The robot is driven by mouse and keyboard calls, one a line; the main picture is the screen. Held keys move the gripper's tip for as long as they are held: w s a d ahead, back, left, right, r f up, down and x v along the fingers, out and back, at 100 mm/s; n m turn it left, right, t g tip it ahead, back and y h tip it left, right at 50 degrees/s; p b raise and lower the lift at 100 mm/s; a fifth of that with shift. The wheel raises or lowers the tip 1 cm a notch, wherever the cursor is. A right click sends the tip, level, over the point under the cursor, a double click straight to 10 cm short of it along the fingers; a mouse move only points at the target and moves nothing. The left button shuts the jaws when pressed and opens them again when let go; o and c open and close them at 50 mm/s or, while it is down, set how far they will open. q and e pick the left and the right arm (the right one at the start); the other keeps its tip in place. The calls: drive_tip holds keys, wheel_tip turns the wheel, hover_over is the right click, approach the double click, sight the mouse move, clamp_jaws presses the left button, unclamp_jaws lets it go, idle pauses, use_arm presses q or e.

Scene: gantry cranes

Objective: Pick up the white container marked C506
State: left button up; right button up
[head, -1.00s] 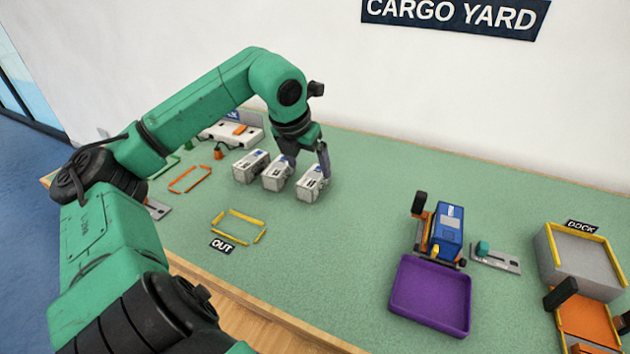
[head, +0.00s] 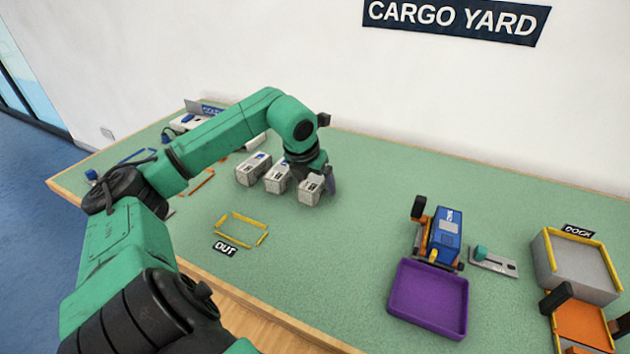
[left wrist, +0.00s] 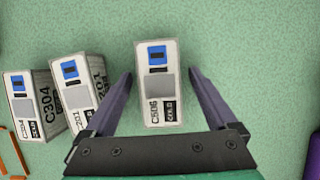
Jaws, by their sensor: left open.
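The white container marked C506 (left wrist: 157,85) lies in the middle of the left wrist view, its small label hard to read exactly. In the head view it is the rightmost of three white containers (head: 311,190). My left gripper (left wrist: 160,72) is open, with one finger on each side of the container and a gap on both sides. In the head view my left gripper (head: 318,172) is low at this container and hides part of it. My right gripper is not in view.
Container 201 (left wrist: 76,92) stands close to the left finger, with container C304 (left wrist: 32,105) beyond it. A yellow OUT frame (head: 241,230), purple tray (head: 428,298), blue vehicle (head: 445,235) and grey DOCK box (head: 578,265) are on the green table.

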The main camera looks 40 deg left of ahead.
use_arm(q)
drive_tip(key=shift+f, duration=0.1)
clamp_jaws()
idle(0.3)
